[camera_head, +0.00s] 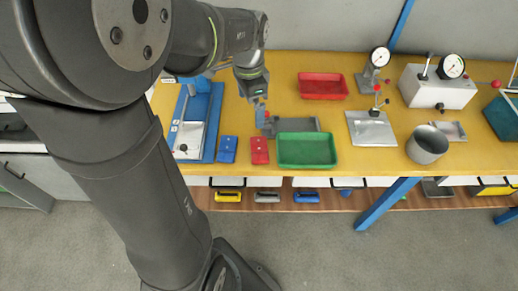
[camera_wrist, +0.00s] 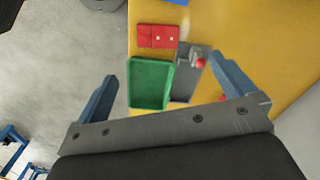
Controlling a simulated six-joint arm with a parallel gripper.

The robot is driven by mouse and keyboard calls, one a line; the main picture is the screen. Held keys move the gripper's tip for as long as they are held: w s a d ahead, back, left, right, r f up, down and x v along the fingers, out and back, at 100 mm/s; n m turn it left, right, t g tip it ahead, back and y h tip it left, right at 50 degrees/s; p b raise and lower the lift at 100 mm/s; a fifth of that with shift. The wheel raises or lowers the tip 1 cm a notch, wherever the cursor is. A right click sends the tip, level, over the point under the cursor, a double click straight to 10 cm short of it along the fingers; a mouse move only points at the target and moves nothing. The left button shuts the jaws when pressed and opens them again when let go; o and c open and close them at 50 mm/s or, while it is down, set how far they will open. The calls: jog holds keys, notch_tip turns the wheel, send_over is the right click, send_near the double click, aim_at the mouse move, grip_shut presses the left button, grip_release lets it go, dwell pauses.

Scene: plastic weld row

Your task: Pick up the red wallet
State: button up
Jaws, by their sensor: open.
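The red wallet (camera_head: 259,150) lies flat on the yellow bench near its front edge, between a blue wallet and a green tray. It also shows at the top of the wrist view (camera_wrist: 158,37), with small pale spots on it. My gripper (camera_head: 260,114) is above the bench, behind the red wallet in the head view and apart from it. In the wrist view its two blue fingers (camera_wrist: 163,66) are spread wide with nothing between them, and the wallet lies beyond their tips.
A blue wallet (camera_head: 227,149) lies left of the red one. A green tray (camera_head: 307,164) stands close on its right, with a grey fixture (camera_head: 297,124) behind. A red tray (camera_head: 323,96), metal pot (camera_head: 428,147), dial gauges and a blue board (camera_head: 212,125) also occupy the bench.

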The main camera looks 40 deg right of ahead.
jog(key=s+d+f+m, duration=0.1)
jog(key=s+m, duration=0.1)
jog(key=m, duration=0.1)
send_near(259, 148)
jog(key=shift+m, duration=0.3)
notch_tip(259, 148, down, 9)
jog(key=shift+s+r, duration=0.1)
jog(key=shift+r, duration=0.05)
jog(key=c, duration=0.7)
jog(key=shift+r, duration=0.2)
notch_tip(259, 148, up, 4)
jog(key=shift+f, duration=0.1)
jog(key=s+r, duration=0.7)
jog(key=s, duration=0.4)
jog(key=shift+s, duration=0.35)
